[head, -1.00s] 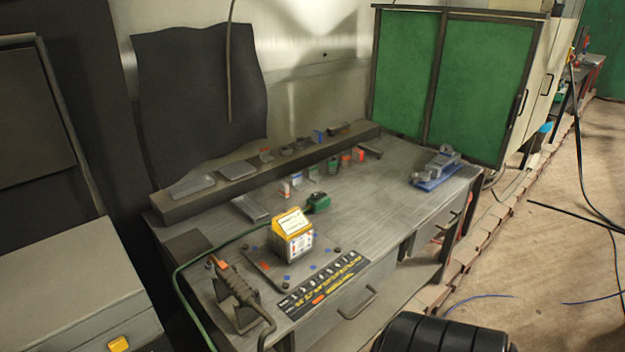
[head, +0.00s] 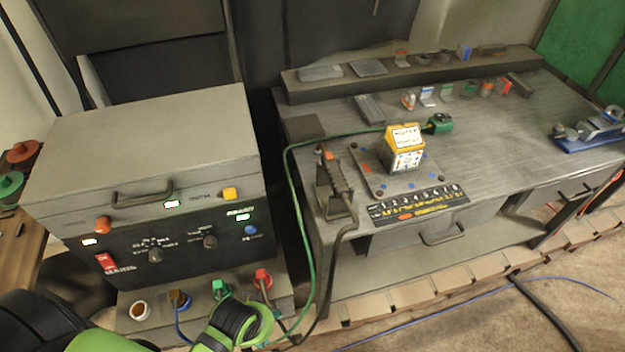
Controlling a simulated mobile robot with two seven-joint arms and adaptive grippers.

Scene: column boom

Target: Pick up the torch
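The torch (head: 338,172) is a dark handle with an orange-red part near its top. It rests tilted in a dark stand (head: 337,206) at the front left corner of the grey workbench (head: 470,140). A dark cable hangs from its lower end over the bench's front edge. No gripper is touching it. Black and green parts show at the bottom left, some of which look like my own arm. Neither gripper's fingers can be made out in the head view.
A yellow-topped box (head: 404,150) stands on a plate (head: 372,177) right of the torch. A green clamp (head: 437,124) and its green cable lie behind. A power unit (head: 160,200) with knobs and coloured plugs stands left of the bench. Bricks (head: 450,285) line the floor.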

